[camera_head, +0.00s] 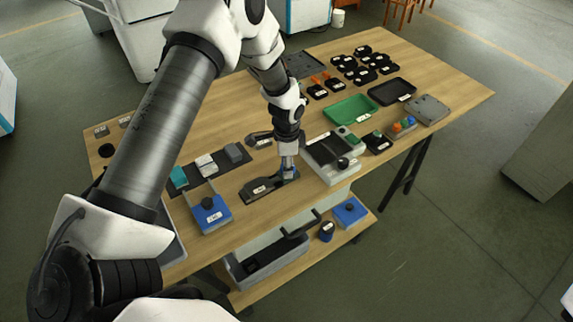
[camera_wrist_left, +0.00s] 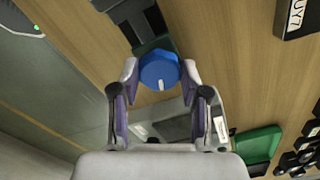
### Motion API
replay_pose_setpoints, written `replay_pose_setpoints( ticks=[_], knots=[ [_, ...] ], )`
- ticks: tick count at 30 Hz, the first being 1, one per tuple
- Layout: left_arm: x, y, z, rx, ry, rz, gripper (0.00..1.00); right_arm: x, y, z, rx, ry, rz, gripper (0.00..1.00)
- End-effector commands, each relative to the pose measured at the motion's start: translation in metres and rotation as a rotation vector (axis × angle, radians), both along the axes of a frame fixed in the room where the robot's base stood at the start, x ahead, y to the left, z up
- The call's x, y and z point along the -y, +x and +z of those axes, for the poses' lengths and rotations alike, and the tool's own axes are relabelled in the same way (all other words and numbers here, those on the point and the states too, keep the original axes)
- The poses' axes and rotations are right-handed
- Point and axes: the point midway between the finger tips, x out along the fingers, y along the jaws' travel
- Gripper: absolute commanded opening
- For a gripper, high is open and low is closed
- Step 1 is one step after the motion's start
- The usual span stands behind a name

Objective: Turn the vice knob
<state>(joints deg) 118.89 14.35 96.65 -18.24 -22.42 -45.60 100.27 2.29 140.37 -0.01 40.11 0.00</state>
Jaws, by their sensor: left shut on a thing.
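The vice knob (camera_wrist_left: 158,72) is a round blue knob with a white mark on its face, seen in the left wrist view. It sits between the two fingertips of my left gripper (camera_head: 288,172), which is shut on it. In the head view the gripper points down at the knob end of a dark, labelled vice (camera_head: 259,189) near the table's front edge, and the fingers mostly hide the knob. My right gripper is not in view.
A grey-white device (camera_head: 332,158) stands close on the right of the gripper. A blue box with a black knob (camera_head: 211,215) is to the left on the wooden table (camera_head: 455,92). A green tray (camera_head: 350,109) and several black parts lie further back. A lower shelf (camera_head: 262,284) juts out in front.

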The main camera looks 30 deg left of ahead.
Motion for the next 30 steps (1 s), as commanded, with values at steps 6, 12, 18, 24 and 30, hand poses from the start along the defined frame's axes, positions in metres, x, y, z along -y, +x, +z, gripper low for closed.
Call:
replay_pose_setpoints(
  ticks=[6, 12, 18, 24, 30],
  knots=[
    [0.0003, -0.0021, -0.0033, -0.006, -0.001, -0.202, 0.10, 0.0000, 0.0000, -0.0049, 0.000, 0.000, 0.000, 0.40],
    [0.0003, -0.0022, -0.0036, -0.007, -0.001, -0.389, 0.10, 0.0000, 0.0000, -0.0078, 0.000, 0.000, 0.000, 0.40],
    [0.0003, -0.0024, -0.0036, -0.009, -0.002, -0.549, 0.10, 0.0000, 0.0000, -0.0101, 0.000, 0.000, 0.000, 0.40],
    [0.0002, -0.0023, -0.0035, -0.009, -0.002, -0.663, 0.10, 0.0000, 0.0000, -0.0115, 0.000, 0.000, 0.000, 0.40],
    [0.0003, -0.0022, -0.0032, -0.009, -0.003, -0.724, 0.10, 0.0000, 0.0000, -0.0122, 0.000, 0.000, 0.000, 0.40]
  ],
)
